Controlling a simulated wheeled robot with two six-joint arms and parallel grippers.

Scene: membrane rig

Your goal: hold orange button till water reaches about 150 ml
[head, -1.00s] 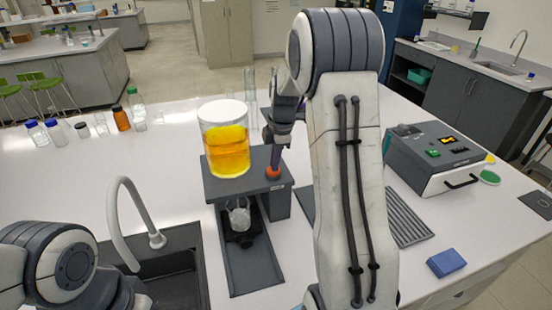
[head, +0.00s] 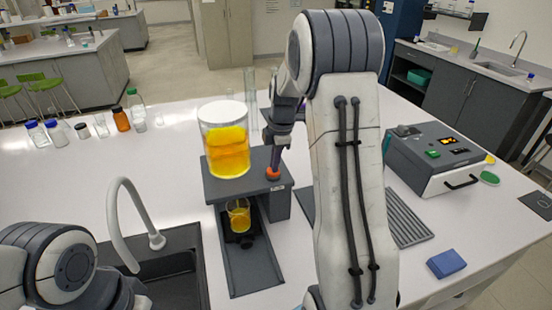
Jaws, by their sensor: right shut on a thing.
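A clear tank with a white lid (head: 226,145) holds yellow-orange liquid and stands on a dark grey stand (head: 220,190). The orange button (head: 273,174) is on the stand's top, right of the tank. My right gripper (head: 275,163) points down with its narrow fingertips shut at the button and touching it. A small clear beaker (head: 238,214) stands below the tank, on a dark support, with yellow-orange liquid in it. Its graduation marks are too small to read. Part of my left arm shows at lower left; its gripper is out of view.
A sink with a curved grey tap (head: 118,200) is left of the stand. A grey instrument box (head: 432,160) and a blue block (head: 446,263) are to the right. Several bottles (head: 55,131) stand at the back left.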

